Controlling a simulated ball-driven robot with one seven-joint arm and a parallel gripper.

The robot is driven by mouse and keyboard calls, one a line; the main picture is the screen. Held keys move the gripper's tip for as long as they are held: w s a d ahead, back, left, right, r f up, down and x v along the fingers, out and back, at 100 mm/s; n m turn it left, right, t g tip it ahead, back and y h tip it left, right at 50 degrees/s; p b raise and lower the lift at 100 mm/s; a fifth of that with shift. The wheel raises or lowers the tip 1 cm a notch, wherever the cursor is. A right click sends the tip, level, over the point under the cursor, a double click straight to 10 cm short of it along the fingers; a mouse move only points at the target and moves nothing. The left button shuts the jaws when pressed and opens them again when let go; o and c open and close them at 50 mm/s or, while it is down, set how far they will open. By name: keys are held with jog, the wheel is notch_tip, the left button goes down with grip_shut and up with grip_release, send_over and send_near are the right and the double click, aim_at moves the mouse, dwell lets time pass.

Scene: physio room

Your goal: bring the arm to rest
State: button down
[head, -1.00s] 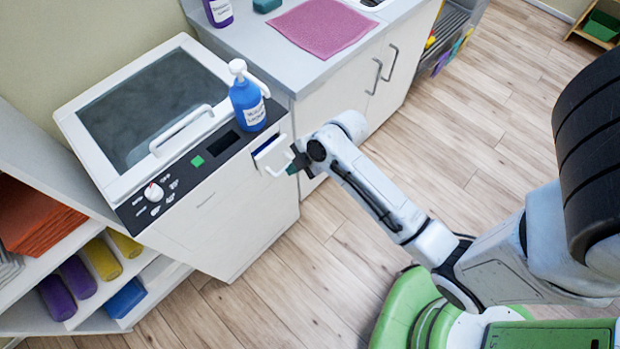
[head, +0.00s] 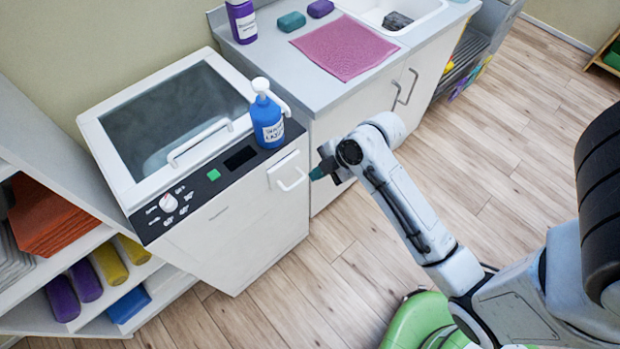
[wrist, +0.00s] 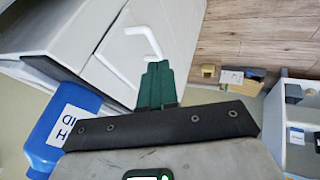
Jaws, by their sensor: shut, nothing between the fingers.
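My gripper (head: 318,173) is shut and empty in the head view, just right of the white appliance's front. Its green fingers lie together in the wrist view (wrist: 155,84). The white appliance (head: 245,225) has a small drawer (head: 289,172) with a white handle, which looks shut. The handle also shows in the wrist view (wrist: 148,40), beside the fingertips; a small gap shows between gripper and handle in the head view. My arm reaches in from the right.
A blue pump bottle (head: 267,118) stands on the appliance's right corner; it also shows in the wrist view (wrist: 62,125). A counter (head: 290,75) with a pink cloth (head: 345,47) and a sink stands behind. Shelves (head: 95,240) are at left. The wood floor (head: 480,150) at right is clear.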

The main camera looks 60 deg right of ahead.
jog(key=shift+s+v, duration=0.2)
jog(key=shift+v, duration=1.85)
jog(key=shift+a+f, duration=0.15)
jog(key=s+a+f+m+g+h, duration=0.2)
jog(key=s+a+m+g, duration=0.3)
jog(key=s+a+m, duration=0.4)
jog(key=a+f+m, duration=0.1)
jog(key=m, duration=0.4)
jog(key=shift+f+h, duration=0.25)
jog(key=shift+h, duration=0.05)
jog(key=c, duration=1.8)
grip_release()
jog(key=shift+c, duration=0.2)
